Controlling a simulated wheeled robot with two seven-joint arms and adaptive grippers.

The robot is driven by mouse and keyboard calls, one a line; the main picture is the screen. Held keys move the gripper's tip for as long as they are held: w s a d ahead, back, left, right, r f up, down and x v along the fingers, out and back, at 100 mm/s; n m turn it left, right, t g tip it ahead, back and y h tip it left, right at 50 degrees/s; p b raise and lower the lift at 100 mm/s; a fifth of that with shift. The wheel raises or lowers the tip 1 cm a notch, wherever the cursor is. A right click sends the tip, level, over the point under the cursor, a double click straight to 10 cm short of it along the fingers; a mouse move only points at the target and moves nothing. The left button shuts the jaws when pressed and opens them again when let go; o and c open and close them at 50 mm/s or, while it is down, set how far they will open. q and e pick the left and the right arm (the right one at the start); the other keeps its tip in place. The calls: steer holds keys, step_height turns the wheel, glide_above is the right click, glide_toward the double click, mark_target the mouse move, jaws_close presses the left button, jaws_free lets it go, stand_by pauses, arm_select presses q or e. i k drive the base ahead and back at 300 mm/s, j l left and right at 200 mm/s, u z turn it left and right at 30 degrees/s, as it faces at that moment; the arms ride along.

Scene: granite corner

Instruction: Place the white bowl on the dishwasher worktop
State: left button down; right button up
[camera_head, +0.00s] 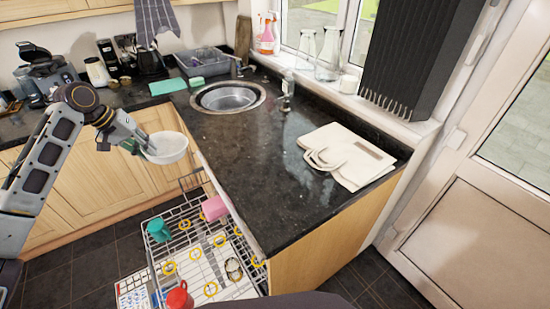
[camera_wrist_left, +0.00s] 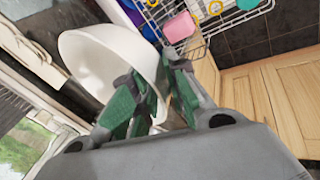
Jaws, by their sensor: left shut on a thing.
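The white bowl (camera_head: 169,146) is held in the air by my left gripper (camera_head: 146,147), left of the worktop edge in the head view. The left gripper is shut on the bowl's rim; the bowl (camera_wrist_left: 105,58) shows large and tilted between the green-padded fingers (camera_wrist_left: 160,95) in the left wrist view. The dark granite worktop (camera_head: 245,165) runs above the open dishwasher rack (camera_head: 185,255). The bowl is apart from the worktop, above and behind the rack. My right gripper is not in view.
A folded cream bag (camera_head: 345,155) lies on the worktop's right part. A round sink (camera_head: 228,97) is at the back, with a green sponge (camera_head: 168,86) beside it. The rack holds a teal cup (camera_head: 158,230) and a pink item (camera_head: 214,208). The worktop's middle and front are clear.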

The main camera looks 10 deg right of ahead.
mark_target(246, 143)
steer(key=i+l, duration=0.1)
steer(key=l, duration=0.25)
steer(key=i+l+u, duration=0.15)
steer(key=l, duration=0.25)
steer(key=i+l, duration=0.1)
steer(key=l, duration=0.25)
steer(key=i+l+z, duration=0.1)
steer(key=l, duration=0.3)
